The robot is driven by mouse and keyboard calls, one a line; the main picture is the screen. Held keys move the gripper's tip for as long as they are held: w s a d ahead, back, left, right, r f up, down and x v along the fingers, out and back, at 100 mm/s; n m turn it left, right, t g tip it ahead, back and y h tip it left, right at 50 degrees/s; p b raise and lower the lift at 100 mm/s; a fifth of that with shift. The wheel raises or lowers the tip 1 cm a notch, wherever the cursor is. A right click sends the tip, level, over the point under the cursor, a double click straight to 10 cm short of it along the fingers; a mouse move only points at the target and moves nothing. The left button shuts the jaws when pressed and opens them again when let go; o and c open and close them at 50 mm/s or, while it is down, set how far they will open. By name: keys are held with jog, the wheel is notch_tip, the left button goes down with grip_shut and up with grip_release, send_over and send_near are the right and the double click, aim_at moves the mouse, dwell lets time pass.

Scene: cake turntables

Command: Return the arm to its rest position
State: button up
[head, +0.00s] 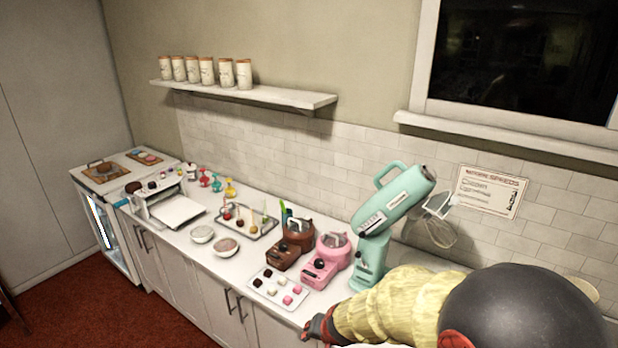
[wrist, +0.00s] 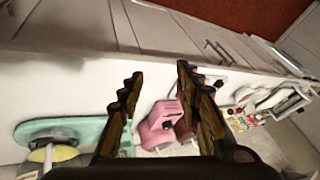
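My arm, with a pale yellow sleeve and a dark round link, reaches in from the lower right of the head view. My gripper (head: 318,328) is at the front edge of the counter, below the tray of small cakes. In the wrist view my gripper (wrist: 157,82) shows two dark, toothed fingers. They stand apart with nothing between them, so it is open and empty. The counter front and a pink machine (wrist: 160,125) show beyond the fingers. The head view does not show the finger gap clearly.
A teal stand mixer (head: 392,215) stands just behind my arm. The pink machine (head: 326,262), a brown machine (head: 289,250) and a tray of small cakes (head: 279,287) are to its left. A wall shelf (head: 245,94) holds jars. Red floor (head: 120,320) lies open in front of the cabinets.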

jog(key=s+d+r+n+b, duration=0.1)
jog(key=s+d+r+b, duration=0.1)
jog(key=s+d+r, duration=0.3)
jog(key=s+d+r+h+b, duration=0.1)
jog(key=s+d+r+b, duration=0.2)
jog(key=s, duration=0.9)
jog(key=s+d+r+n+h+b, duration=0.1)
jog(key=s+d+r+b, duration=0.2)
jog(key=s+d+r, duration=0.4)
jog(key=shift+s+d+n, duration=0.3)
jog(key=shift+s+d, duration=0.5)
jog(key=shift+s, duration=0.05)
